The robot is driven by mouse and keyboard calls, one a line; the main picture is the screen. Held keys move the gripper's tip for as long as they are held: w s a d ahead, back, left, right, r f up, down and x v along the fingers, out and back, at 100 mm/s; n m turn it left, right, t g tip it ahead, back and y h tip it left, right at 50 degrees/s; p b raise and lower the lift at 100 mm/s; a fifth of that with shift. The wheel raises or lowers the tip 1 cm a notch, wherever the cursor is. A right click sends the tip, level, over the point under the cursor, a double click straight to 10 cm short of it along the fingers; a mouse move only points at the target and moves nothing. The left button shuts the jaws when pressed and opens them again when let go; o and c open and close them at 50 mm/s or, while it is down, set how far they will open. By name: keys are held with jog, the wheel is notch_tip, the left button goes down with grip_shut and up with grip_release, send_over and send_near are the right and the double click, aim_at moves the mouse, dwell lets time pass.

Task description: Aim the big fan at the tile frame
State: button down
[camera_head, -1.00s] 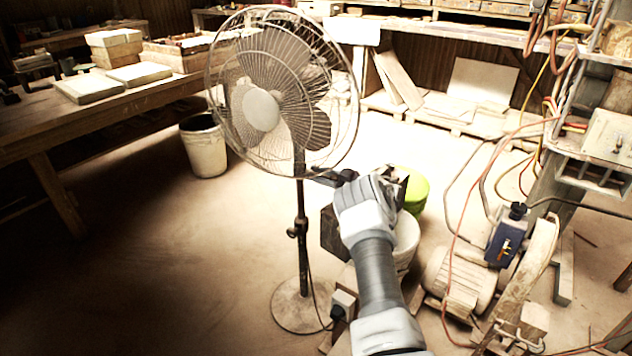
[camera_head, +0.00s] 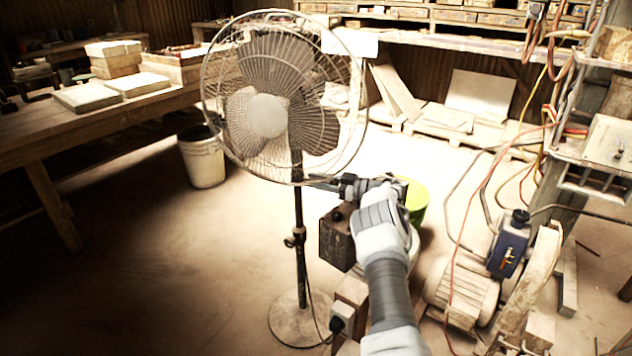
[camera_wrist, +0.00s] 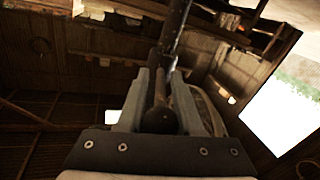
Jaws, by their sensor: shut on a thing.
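The big fan (camera_head: 268,116) stands on a pole with a round base in the middle of the head view. Its wire cage faces mostly toward the camera, turned a little left. My gripper (camera_head: 345,186) is at the lower right edge of the cage, shut on a dark bar of the fan. In the wrist view my gripper (camera_wrist: 162,78) has its two grey fingers on either side of the dark bar (camera_wrist: 172,35), with a round dark knob near the palm. I cannot tell which thing is the tile frame.
A workbench (camera_head: 140,100) with stacked pale slabs is at the left, with a white bucket (camera_head: 203,158) beside it. A motor (camera_head: 462,290) and hoses crowd the right. Open floor lies left of the fan.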

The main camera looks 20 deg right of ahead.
jog(key=c, duration=0.6)
grip_release()
jog(key=shift+a, duration=0.2)
jog(key=shift+c, duration=0.2)
jog(key=shift+d, duration=0.1)
jog(key=p+v, duration=0.4)
jog(key=v, duration=1.3)
jog(key=shift+s+d, duration=0.1)
